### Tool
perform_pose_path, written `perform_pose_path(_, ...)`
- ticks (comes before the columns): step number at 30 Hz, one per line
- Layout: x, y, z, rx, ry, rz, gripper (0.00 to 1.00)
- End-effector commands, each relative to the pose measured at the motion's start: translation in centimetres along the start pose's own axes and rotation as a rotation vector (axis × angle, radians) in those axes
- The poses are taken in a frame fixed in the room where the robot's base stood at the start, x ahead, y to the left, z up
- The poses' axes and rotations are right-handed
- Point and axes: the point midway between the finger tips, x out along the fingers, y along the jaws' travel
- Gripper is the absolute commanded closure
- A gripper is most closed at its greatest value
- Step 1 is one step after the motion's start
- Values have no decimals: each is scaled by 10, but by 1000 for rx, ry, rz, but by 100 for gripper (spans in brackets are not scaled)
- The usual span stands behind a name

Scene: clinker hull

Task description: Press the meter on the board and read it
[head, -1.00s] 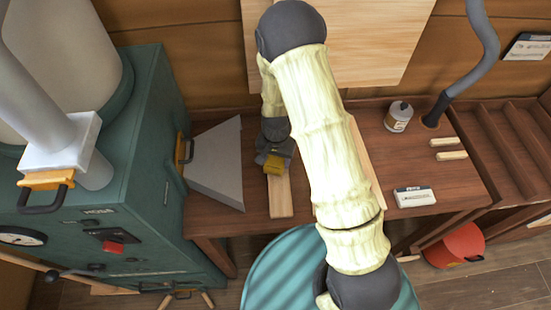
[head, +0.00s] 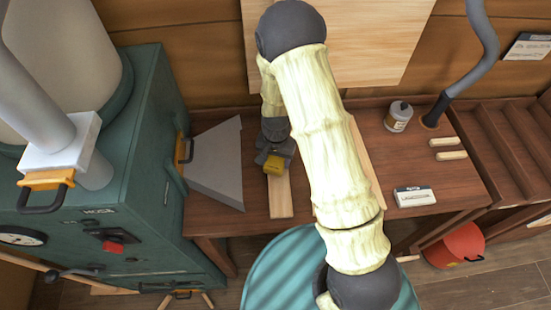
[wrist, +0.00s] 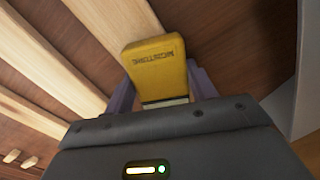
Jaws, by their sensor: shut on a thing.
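The yellow meter (wrist: 157,62), with dark lettering like "MOISTURE" on its face, is held between the two grey-purple fingers of my gripper (wrist: 163,88) in the wrist view. In the head view, the meter (head: 274,166) shows just below my gripper (head: 275,155), over the far end of a pale board (head: 281,197) lying on the bench. I cannot tell whether the meter touches the board. No reading can be made out on the meter. Several pale strips (wrist: 62,55) lie on brown wood at the left of the wrist view.
A green machine (head: 140,150) with a grey chute (head: 217,165) stands left of the board. A red bucket (head: 456,246) is on the floor.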

Motion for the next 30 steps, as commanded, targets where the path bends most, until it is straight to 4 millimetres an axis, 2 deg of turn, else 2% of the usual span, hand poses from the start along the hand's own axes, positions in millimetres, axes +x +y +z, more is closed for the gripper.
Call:
perform_pose_path(5, -5, 1, 1, 0, -4, 3, 71)
perform_pose_path(30, -75, 0, 0, 0, -1, 1, 71)
